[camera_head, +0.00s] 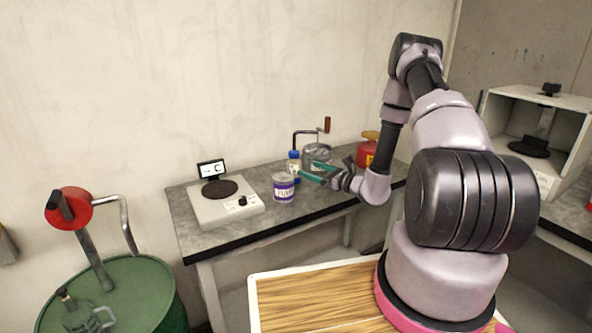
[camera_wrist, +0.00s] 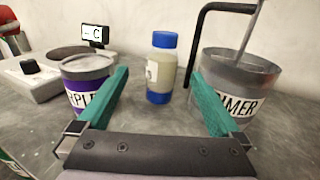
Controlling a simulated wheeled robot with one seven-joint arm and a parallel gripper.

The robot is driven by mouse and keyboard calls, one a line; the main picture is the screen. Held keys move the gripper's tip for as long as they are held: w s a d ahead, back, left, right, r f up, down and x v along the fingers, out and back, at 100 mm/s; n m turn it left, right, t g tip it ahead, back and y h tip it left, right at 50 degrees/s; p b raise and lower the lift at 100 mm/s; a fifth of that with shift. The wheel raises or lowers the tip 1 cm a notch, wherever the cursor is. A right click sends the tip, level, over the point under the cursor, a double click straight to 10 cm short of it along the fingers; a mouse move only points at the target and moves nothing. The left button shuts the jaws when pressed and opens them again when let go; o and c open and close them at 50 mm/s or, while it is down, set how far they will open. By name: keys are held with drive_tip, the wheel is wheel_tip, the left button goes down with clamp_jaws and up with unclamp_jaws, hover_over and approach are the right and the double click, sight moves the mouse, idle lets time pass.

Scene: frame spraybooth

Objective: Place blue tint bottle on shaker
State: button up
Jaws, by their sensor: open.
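The blue tint bottle (camera_wrist: 161,70) stands upright on the grey bench, with a blue cap and blue base band and a pale label. It also shows in the head view (camera_head: 293,163), partly hidden by my gripper. My gripper (camera_wrist: 164,90) is open, its two green fingers pointing at the bottle from either side of the view. The bottle is ahead of the fingertips and not held. The shaker (camera_head: 226,205) is a white box with a round dark plate (camera_head: 219,189) and a small screen, on the left of the bench. Its plate is empty.
A purple-labelled can (camera_head: 283,187) stands close by the left finger. A grey primer can (camera_wrist: 238,85) with a crank handle stands close by the right finger. A red can (camera_head: 367,153) is farther right. A green drum (camera_head: 125,290) stands at lower left.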

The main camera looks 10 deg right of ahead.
sight(300, 166)
drive_tip(key=shift+f+x, duration=0.15)
drive_tip(key=shift+x, duration=1.65)
drive_tip(key=shift+f+x, duration=0.15)
drive_tip(key=shift+x, duration=1.6)
drive_tip(key=shift+w+d, duration=0.15)
clamp_jaws()
drive_tip(key=shift+r, duration=0.1)
